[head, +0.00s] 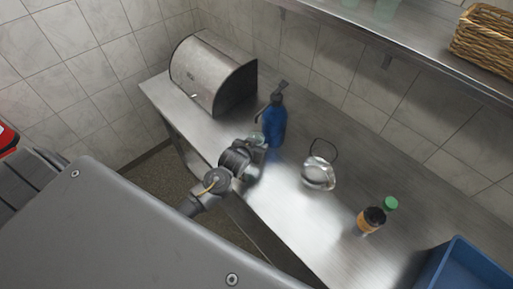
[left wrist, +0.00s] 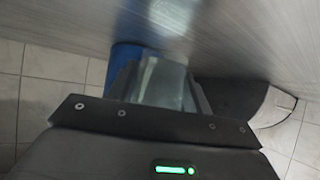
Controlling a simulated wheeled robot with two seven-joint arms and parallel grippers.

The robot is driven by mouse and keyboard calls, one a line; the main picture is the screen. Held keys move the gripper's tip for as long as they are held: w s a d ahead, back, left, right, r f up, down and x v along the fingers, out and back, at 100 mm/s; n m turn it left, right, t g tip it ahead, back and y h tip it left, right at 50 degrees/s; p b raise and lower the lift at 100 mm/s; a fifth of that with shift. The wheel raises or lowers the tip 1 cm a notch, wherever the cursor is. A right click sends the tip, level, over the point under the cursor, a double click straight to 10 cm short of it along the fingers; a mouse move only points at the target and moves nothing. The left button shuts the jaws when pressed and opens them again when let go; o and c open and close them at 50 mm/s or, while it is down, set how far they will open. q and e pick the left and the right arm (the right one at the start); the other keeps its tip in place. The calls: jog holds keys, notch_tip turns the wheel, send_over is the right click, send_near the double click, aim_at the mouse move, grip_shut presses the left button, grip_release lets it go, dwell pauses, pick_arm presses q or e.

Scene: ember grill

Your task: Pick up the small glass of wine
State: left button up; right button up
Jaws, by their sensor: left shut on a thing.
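A small clear glass (left wrist: 162,84) sits between the fingers of my left gripper in the left wrist view; I cannot make out wine in it. My left gripper (head: 259,147) is shut on this glass over the steel counter (head: 285,215). In the head view only a pale bit of the glass (head: 256,137) shows, just beyond the gripper. I cannot tell whether the glass touches the counter. My right gripper is not in view.
A blue siphon bottle (head: 273,124) stands close behind the glass. A steel bread box (head: 205,72) is at the back left. A metal strainer (head: 318,174), an orange-labelled jar (head: 371,219), a green-capped bottle (head: 390,204) and a blue crate (head: 462,268) are to the right.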

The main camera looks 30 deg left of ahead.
pick_arm(q)
jog(key=shift+r, duration=0.4)
jog(key=a+r+b+v, duration=0.1)
jog(key=v, duration=1.6)
jog(key=shift+a+b, duration=0.4)
jog(key=shift+w, duration=0.1)
